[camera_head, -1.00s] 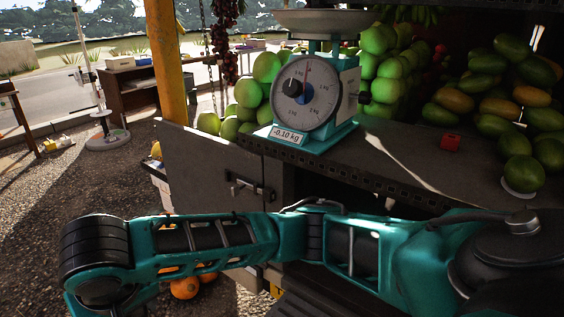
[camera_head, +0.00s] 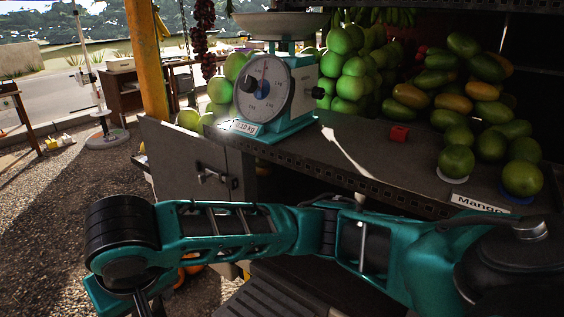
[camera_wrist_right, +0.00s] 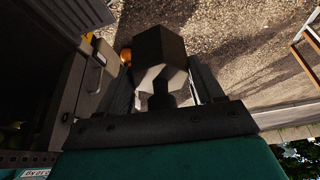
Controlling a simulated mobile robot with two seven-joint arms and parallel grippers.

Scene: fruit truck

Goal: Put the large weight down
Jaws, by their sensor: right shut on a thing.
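The large weight (camera_wrist_right: 160,46) is a black faceted block with a pale grey lower part, seen in the right wrist view. My right gripper (camera_wrist_right: 163,88) is shut on it, with a dark finger on each side. Gravel ground shows behind the weight. In the head view my right arm reaches across the bottom from the right, in front of the truck counter (camera_head: 345,165). The weight cannot be made out there. My left gripper is in neither view.
A teal scale (camera_head: 290,130) with a round dial stands at the counter's left end. Green fruit (camera_head: 350,85) and mangoes (camera_head: 455,160) fill the back and right. Bare counter lies between.

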